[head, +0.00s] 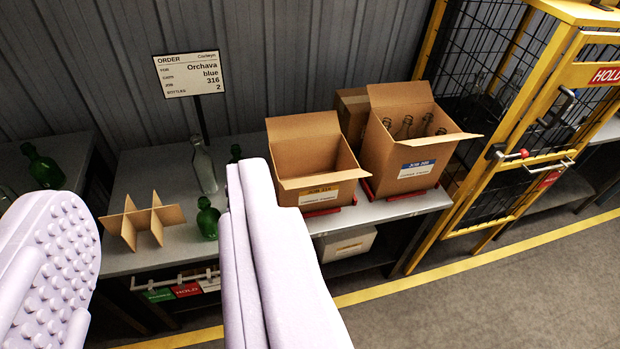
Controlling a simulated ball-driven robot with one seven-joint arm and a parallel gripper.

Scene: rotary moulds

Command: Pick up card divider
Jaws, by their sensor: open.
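The card divider (128,224) is a brown set of slotted card pieces standing on the left part of the grey bench, in the head view. My gripper (160,262) is open, with a pale lilac studded finger at the left and a lilac finger at the right. The divider shows in the gap between the two fingers, farther off on the bench. Nothing is held. The right finger hides part of the bench beside the green bottles.
A green bottle (208,218) and a clear bottle (204,167) stand right of the divider. An open carton (318,190) and a carton with bottles (405,165) stand farther right. An order sign (190,75) rises behind. A yellow cage (455,215) bounds the right.

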